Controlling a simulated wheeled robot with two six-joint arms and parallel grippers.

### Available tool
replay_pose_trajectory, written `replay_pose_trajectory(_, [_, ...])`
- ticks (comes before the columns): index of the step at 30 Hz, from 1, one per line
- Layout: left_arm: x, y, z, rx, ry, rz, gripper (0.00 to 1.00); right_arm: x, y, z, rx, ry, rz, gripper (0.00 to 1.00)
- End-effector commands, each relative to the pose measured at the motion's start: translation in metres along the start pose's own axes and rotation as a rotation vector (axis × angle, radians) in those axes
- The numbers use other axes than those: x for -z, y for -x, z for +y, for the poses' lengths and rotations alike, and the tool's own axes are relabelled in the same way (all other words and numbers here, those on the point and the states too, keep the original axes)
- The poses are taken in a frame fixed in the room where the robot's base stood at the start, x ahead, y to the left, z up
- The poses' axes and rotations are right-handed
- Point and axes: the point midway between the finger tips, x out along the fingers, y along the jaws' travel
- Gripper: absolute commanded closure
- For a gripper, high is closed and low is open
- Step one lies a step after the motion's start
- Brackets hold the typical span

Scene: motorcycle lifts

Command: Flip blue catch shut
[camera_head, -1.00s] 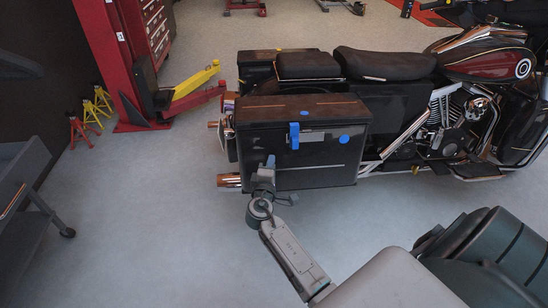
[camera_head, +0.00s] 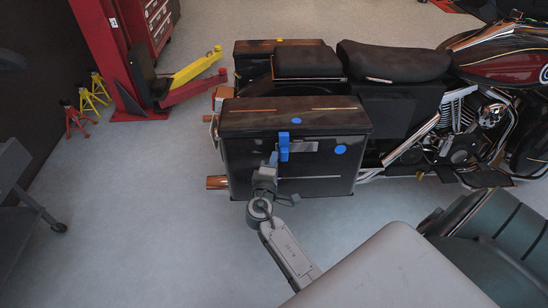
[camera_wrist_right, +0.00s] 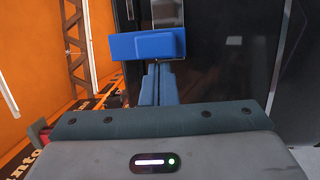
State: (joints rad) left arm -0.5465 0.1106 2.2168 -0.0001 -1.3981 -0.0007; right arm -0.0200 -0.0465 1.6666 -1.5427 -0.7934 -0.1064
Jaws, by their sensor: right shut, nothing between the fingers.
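The blue catch (camera_head: 284,146) is on the near side of the black pannier (camera_head: 240,160), just under its lid at the rear of the motorcycle. My right gripper (camera_head: 273,159) is shut and empty, just below and left of the catch in the head view. In the right wrist view the catch (camera_wrist_right: 147,45) is a wide blue block, and my blue fingers (camera_wrist_right: 158,84) are together, pointing at its underside. I cannot tell whether they touch it, or whether the catch is open or shut. My left gripper is not in view.
Blue round dots (camera_head: 340,149) mark the pannier. The motorcycle seat (camera_head: 395,62) lies beyond it. A red lift post (camera_head: 100,50) with a yellow arm (camera_head: 197,68), small axle stands (camera_head: 76,119) and a grey cart (camera_head: 22,190) stand left. The floor between is clear.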

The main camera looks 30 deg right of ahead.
Motion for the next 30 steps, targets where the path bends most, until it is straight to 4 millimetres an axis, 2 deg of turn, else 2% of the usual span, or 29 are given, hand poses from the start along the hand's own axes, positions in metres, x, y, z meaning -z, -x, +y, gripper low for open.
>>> replay_pose_trajectory(8, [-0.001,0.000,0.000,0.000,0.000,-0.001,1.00,-0.004,-0.001,0.000,-0.001,0.001,0.000,1.00])
replay_pose_trajectory(15, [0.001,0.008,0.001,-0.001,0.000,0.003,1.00,-0.041,-0.010,-0.001,-0.003,0.003,0.000,1.00])
replay_pose_trajectory(18, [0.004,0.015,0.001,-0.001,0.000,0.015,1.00,-0.049,-0.012,0.000,-0.001,0.001,0.001,1.00])
replay_pose_trajectory(30, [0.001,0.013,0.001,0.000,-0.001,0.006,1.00,-0.050,-0.013,0.000,-0.001,0.000,-0.001,1.00])
